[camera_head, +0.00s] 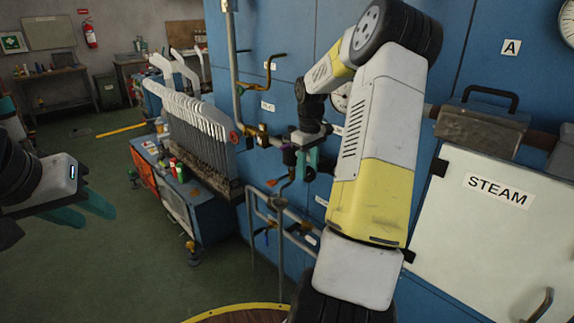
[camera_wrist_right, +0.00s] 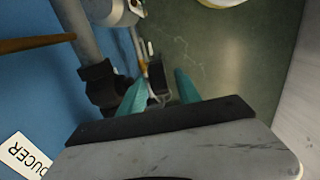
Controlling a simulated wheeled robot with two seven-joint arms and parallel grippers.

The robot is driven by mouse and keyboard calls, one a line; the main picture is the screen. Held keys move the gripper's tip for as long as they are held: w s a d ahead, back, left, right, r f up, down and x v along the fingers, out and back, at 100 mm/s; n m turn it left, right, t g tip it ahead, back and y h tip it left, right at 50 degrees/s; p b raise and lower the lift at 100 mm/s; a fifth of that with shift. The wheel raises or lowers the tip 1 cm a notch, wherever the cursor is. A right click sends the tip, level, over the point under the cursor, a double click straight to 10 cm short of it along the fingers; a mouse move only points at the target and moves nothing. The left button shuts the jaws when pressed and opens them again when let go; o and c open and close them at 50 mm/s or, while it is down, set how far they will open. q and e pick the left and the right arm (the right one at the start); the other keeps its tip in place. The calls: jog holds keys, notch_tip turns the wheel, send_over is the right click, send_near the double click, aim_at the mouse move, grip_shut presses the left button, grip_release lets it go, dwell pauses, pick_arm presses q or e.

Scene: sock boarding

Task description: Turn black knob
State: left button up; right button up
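A black knob-like fitting (camera_wrist_right: 101,86) sits on a grey pipe by the blue wall in the right wrist view. My right gripper (camera_wrist_right: 160,90) is open, its two teal fingers apart. The left-hand finger is close beside the black fitting; I cannot tell whether they touch. A small dark block shows between the fingers, seemingly farther off. In the head view my right gripper (camera_head: 307,163) is at the pipework on the blue panel, and a dark purple piece (camera_head: 289,155) shows just left of its fingers. My left gripper (camera_head: 85,208) is open and empty over the floor at left.
A white cabinet door marked STEAM (camera_head: 490,215) stands at right. Pipes with valves (camera_head: 262,136) run along the blue panel. A blue cart (camera_head: 190,205) and a rack of white boards (camera_head: 195,118) stand left of it. Green floor (camera_head: 110,270) is clear at lower left.

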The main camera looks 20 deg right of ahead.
jog(key=shift+f, duration=0.45)
grip_shut()
jog(key=shift+s, duration=0.1)
jog(key=t, duration=0.2)
jog(key=y, duration=0.1)
jog(key=shift+s+d+t, duration=0.25)
jog(key=shift+s+t, duration=0.05)
jog(key=shift+t, duration=0.1)
jog(key=t, duration=0.1)
jog(key=t+y, duration=0.1)
jog(key=t, duration=0.1)
jog(key=shift+s+d+f, duration=0.15)
jog(key=shift+s+f, duration=0.05)
jog(key=shift+s+f+t+y, duration=0.15)
jog(key=shift+t+y, duration=0.75)
jog(key=shift+t, duration=0.9)
